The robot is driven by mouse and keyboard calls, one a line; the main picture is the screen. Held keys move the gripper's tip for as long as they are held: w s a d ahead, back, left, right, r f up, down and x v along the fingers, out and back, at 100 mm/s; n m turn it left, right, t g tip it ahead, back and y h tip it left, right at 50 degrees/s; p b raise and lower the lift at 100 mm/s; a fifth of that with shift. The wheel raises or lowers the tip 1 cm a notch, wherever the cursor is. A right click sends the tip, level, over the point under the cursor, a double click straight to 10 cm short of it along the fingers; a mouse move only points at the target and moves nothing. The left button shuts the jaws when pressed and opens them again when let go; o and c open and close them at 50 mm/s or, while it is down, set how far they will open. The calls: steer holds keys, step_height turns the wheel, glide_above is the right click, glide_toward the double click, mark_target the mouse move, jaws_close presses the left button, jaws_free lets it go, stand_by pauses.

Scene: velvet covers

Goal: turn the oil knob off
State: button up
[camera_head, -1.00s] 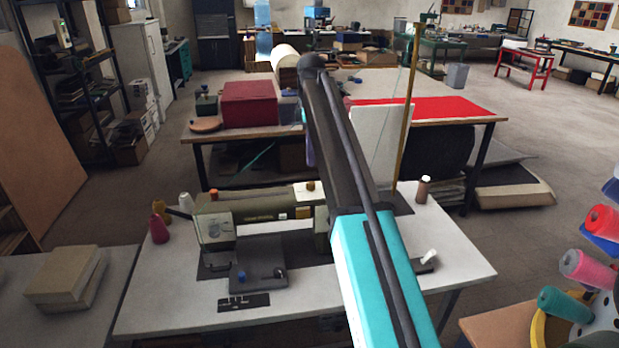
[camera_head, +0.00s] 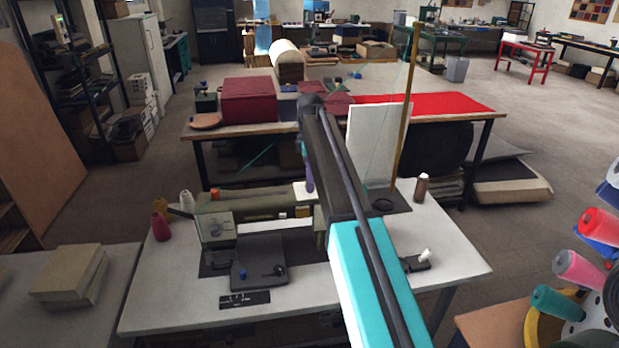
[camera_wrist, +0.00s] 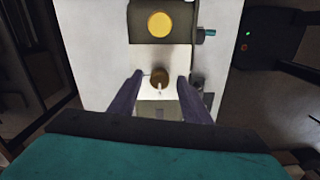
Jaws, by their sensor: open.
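A small round brown knob (camera_wrist: 159,77) with a pale pointer shows in the wrist view on a light surface; it appears to be the oil knob, but no label is readable. My gripper (camera_wrist: 161,75) is open, with one dark purple finger on each side of the knob. I cannot tell whether either finger touches it. In the head view, a finger of my gripper (camera_head: 308,172) hangs above the right end of the olive sewing machine (camera_head: 270,205); my arm hides the rest. The knob cannot be made out there.
A dark block with a yellow disc (camera_wrist: 160,24) lies beyond the knob, and a small blue-tipped fitting (camera_wrist: 207,33) sits to its right. The machine stands on a white table (camera_head: 170,290). A tall brown rod (camera_head: 406,110) and a white panel (camera_head: 376,145) rise beside my arm.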

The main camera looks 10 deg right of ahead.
steer(key=shift+c, duration=0.5)
steer(key=c, duration=1)
steer(key=shift+o, duration=0.2)
steer(key=shift+m, duration=0.4)
steer(key=m, duration=1.2)
steer(key=shift+m, duration=2.6)
